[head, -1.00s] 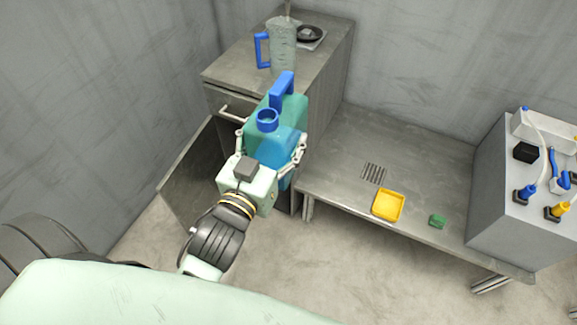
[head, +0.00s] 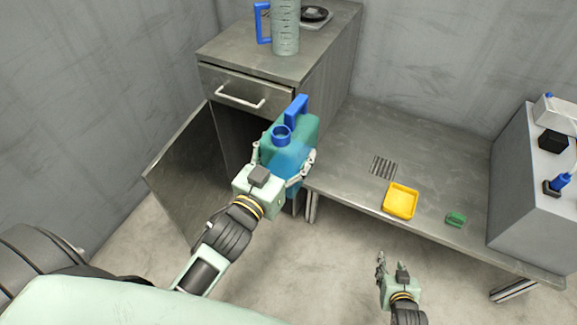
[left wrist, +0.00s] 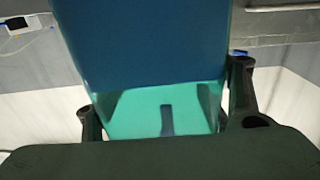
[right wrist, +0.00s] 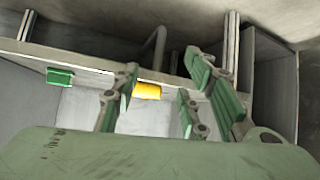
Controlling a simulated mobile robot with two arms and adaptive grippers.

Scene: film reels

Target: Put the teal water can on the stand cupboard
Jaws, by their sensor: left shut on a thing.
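The teal water can (head: 299,130) has a blue handle and a blue round neck. My left gripper (head: 274,172) is shut around its body and holds it upright in the air, in front of the stand cupboard. The can also fills the middle of the left wrist view (left wrist: 150,108), between the fingers. The stand cupboard (head: 222,58) is a grey metal cabinet with a drawer; its lower door hangs open to the left. The can overlaps its right front edge in the head view. My right gripper (head: 391,265) is low in front of the bench, open and empty; its spread fingers show in the right wrist view (right wrist: 157,95).
A grey jug with a blue handle (head: 286,32) and a dark round dish (head: 315,14) stand on the cupboard top; its front left is bare. The low bench (head: 345,150) to the right holds a yellow tray (head: 400,201), a green piece (head: 456,219) and a grey box (head: 525,190).

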